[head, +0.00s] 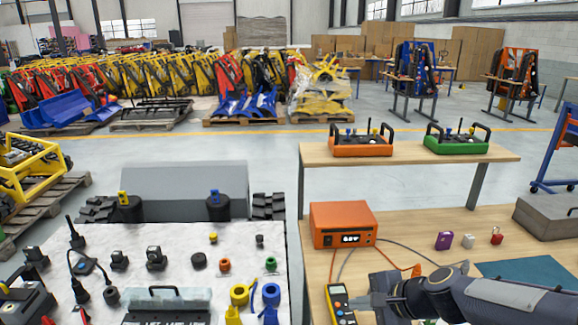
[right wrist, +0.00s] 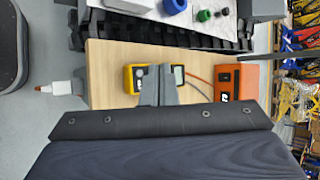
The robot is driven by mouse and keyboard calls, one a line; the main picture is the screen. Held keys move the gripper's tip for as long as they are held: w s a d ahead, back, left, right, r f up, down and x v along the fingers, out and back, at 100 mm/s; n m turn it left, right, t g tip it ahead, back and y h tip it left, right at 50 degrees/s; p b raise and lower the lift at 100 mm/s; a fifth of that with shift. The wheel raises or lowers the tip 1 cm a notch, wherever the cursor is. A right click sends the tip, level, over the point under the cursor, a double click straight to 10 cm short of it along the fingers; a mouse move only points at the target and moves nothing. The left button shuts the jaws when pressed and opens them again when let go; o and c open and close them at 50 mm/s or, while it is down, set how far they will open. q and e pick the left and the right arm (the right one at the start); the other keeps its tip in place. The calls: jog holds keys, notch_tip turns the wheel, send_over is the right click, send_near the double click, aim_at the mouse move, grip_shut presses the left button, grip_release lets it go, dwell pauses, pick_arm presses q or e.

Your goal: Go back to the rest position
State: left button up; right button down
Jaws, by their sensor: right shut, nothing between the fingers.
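My right gripper (head: 364,302) comes in from the lower right of the head view, over the front of the wooden bench. In the right wrist view its grey fingers (right wrist: 158,84) are together, with nothing between them. They overlap the yellow multimeter (head: 341,304) in both pictures; whether they touch it I cannot tell. The multimeter also shows in the right wrist view (right wrist: 134,78), partly hidden behind the fingers. My left gripper is not in view.
An orange power supply (head: 343,226) with cables stands on the bench (head: 420,232). A raised shelf (head: 400,153) carries an orange controller (head: 361,142) and a green controller (head: 457,138). A white table (head: 186,235) with several small parts is at left. Purple, white and red small items stand at right.

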jog(key=s+d+r+n+h, duration=0.1)
jog(key=s+d+n, duration=0.1)
jog(key=s+n, duration=0.4)
jog(key=s+d+r+n+h, duration=0.1)
jog(key=s+n, duration=0.5)
jog(key=s, duration=1)
jog(key=shift+d+r+n+g+h, duration=0.3)
jog(key=shift+d+g+h, duration=0.1)
jog(key=shift+d, duration=0.15)
